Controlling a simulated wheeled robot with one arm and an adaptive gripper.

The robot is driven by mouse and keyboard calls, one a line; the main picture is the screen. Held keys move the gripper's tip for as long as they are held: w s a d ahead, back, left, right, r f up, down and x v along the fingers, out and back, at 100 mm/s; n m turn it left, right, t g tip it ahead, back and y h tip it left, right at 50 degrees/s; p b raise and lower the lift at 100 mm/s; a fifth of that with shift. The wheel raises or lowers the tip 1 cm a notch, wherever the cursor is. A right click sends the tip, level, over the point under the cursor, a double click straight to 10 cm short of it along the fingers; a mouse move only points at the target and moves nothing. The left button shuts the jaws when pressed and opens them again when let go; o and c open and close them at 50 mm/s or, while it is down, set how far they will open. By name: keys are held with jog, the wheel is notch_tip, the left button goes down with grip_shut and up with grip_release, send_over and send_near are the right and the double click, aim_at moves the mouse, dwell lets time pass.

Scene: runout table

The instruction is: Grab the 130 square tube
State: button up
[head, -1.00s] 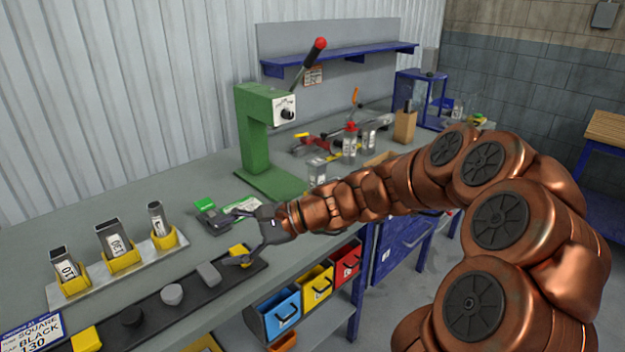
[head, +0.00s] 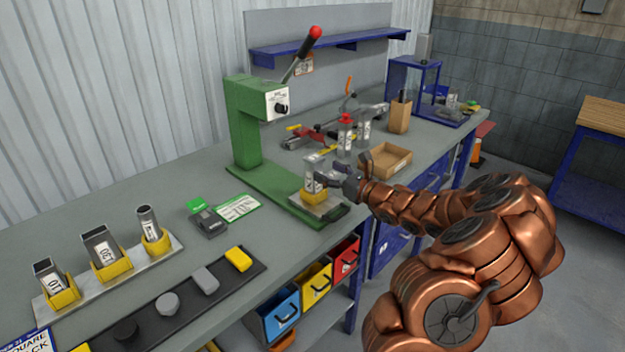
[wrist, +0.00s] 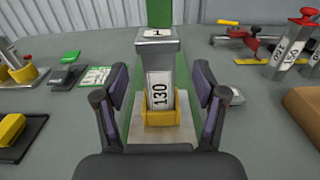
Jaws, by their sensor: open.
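A grey square tube marked 130 (wrist: 160,90) stands upright in a yellow holder (wrist: 159,117) on the green press's base plate. A wider grey piece (wrist: 157,45) marked 1 sits at its top. In the head view this tube (head: 313,172) is partly covered by my fingers. My gripper (wrist: 160,98) is open, with one finger on each side of the tube and visible gaps to both. It also shows in the head view (head: 344,174), coming from the right. Another square tube marked 130 (head: 101,248) stands in the left rack.
The green press (head: 243,130) stands behind the held tube. The rack also holds a tube marked 110 (head: 50,276) and a round tube (head: 150,225). A black mat (head: 185,318) carries several small blocks. An open cardboard box (head: 383,161) lies right of my gripper.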

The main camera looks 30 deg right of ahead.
aim_at(319, 168)
jog(key=shift+f+p+x, duration=0.15)
jog(key=shift+p+x, duration=0.4)
jog(key=shift+x, duration=0.9)
jog(key=shift+f+p+x, duration=0.1)
jog(key=shift+p+x, duration=0.45)
jog(key=shift+x, duration=0.95)
jog(key=shift+s+a, duration=0.1)
jog(key=shift+c, duration=0.4)
jog(key=c, duration=1.2)
jog(key=shift+c, duration=0.3)
jog(key=shift+r, duration=0.15)
